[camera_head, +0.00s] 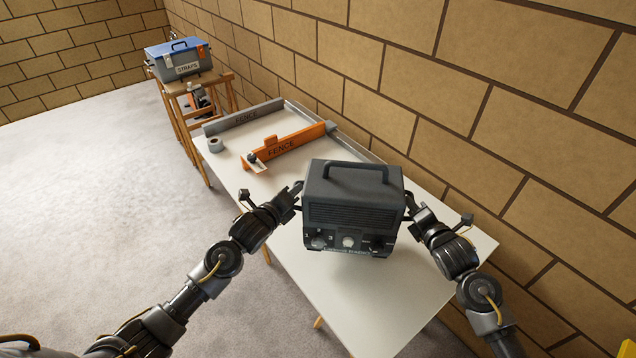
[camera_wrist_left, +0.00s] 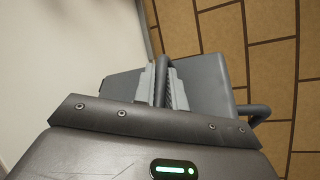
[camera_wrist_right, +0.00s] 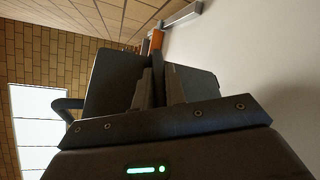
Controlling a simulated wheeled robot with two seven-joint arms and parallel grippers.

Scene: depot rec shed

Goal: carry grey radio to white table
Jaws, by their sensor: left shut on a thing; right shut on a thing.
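The grey radio (camera_head: 354,210) is dark, boxy and upright, with a top handle and front knobs. It is at the white table (camera_head: 330,290); I cannot tell whether its underside touches the top. My left gripper (camera_head: 299,198) is shut on the radio's left side, and my right gripper (camera_head: 409,208) is shut on its right side. In the left wrist view the fingers (camera_wrist_left: 163,85) close around a bar on the radio (camera_wrist_left: 205,85). In the right wrist view the fingers (camera_wrist_right: 158,88) are against the radio (camera_wrist_right: 110,80). The radio hides part of the table.
An orange fence (camera_head: 290,145), a grey fence (camera_head: 243,117) and a tape roll (camera_head: 215,145) lie on the table's far half. A blue-lidded straps box (camera_head: 186,65) stands on a wooden stand (camera_head: 176,88) beyond. A brick wall (camera_head: 450,90) borders the table's right side. Carpet at left is clear.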

